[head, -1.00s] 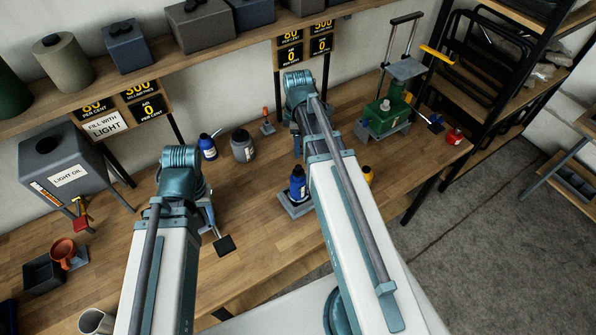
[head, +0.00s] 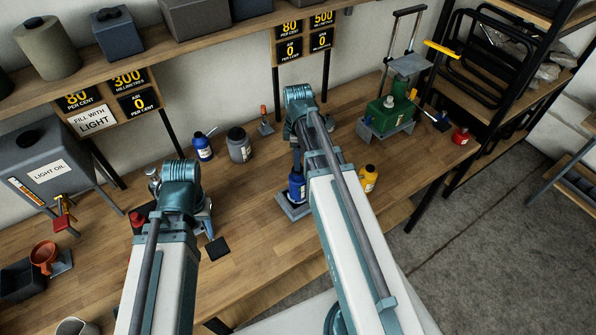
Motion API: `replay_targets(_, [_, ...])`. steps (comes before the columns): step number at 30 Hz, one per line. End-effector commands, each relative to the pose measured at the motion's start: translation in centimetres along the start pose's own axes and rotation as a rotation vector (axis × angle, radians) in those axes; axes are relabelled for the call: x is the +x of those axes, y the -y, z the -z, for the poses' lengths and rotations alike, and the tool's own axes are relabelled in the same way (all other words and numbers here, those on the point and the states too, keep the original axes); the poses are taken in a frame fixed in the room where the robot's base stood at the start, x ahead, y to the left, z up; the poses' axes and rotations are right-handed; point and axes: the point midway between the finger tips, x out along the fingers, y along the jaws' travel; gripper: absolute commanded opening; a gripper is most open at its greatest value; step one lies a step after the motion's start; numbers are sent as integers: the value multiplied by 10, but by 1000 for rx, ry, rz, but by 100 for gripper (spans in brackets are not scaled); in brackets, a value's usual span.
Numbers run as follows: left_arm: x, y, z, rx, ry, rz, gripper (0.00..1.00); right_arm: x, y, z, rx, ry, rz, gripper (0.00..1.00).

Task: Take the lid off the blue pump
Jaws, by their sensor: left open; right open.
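In the head view a blue bottle-shaped body with a pale label, which I take for the blue pump (head: 297,188), stands upright on a grey base plate (head: 283,202) at the bench's middle. My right arm crosses just beside it and covers part of it. My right gripper (head: 297,158) is open, partly hidden, close above the blue body; I cannot tell whether it touches. The lid is too small and covered to make out. My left gripper is hidden behind my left arm, at the left part of the bench.
A blue container (head: 203,149) and a grey jar (head: 239,147) stand behind. A yellow bottle (head: 368,179) is to the right. A green pump (head: 386,116) and a red bottle (head: 461,137) stand at the far right. A black pad (head: 216,248) lies near the front edge.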

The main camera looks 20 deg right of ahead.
Motion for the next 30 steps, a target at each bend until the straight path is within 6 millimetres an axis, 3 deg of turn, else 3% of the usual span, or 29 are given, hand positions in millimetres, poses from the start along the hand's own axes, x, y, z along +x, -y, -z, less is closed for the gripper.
replay_targets(1, [13,-1,1,-1,-1,0,50,13,-1,0,0,0,0,61])
replay_targets(7, [36,-3,2,-3,-2,0,50,36,-2,-1,0,0,0,61])
replay_targets(17, [37,-3,3,-3,-2,0,50,37,-2,-1,0,0,0,59])
replay_targets(27, [37,-3,2,-3,-2,0,50,37,-2,-1,0,0,0,0])
replay_targets(30, [37,-3,2,-3,-2,0,50,37,-2,-1,0,0,0,0])
